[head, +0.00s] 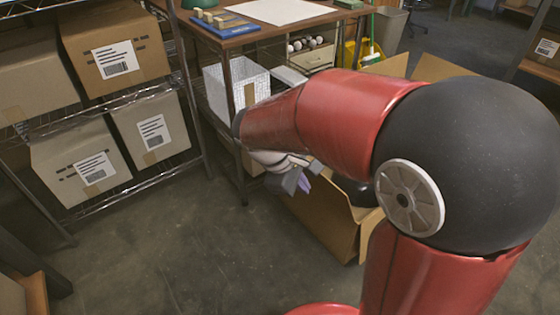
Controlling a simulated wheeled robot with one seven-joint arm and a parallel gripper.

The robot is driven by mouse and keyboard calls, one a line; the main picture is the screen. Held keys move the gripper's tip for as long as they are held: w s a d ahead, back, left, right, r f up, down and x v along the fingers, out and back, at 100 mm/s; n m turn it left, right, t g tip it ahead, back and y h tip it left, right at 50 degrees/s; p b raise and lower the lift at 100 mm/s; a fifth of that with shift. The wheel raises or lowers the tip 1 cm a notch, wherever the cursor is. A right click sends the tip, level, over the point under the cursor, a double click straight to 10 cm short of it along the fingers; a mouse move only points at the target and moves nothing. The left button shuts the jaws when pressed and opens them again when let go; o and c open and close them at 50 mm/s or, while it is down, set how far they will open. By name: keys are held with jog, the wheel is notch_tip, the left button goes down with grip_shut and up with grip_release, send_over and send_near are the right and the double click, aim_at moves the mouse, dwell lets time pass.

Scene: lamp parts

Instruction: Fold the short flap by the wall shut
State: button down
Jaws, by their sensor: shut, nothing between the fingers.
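An open cardboard box (352,232) stands on the floor behind my red arm, which hides most of it. Two raised cardboard flaps, one (391,65) and another (436,69), show above my arm at the box's far side. I cannot tell from this view which one is the short flap by the wall. A dark shape shows in the box's opening, partly covered by my arm. My gripper (303,184) is shut and empty, over the near left side of the box. Whether it touches the cardboard cannot be seen.
A wooden table (262,35) with a blue tray and white sheet stands behind the box. A white patterned bin (237,84) sits on its lower shelf. A wire rack (190,85) with labelled cartons is at left. The grey floor (190,250) at front left is clear.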

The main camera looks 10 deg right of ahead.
jog(key=w+a+f+n+t+h+p, duration=0.2)
jog(key=w+a+f+n+t+h, duration=0.15)
jog(key=a+n, duration=0.3)
jog(key=w+a+f+n+t+h+p, duration=0.1)
jog(key=w+a+f+n+t+h, duration=0.15)
jog(key=w+a+n, duration=0.45)
jog(key=w+d+f+m, duration=0.1)
jog(key=w+d+f, duration=0.2)
jog(key=d, duration=0.7)
jog(key=shift+w+d, duration=0.15)
jog(key=shift+w, duration=0.5)
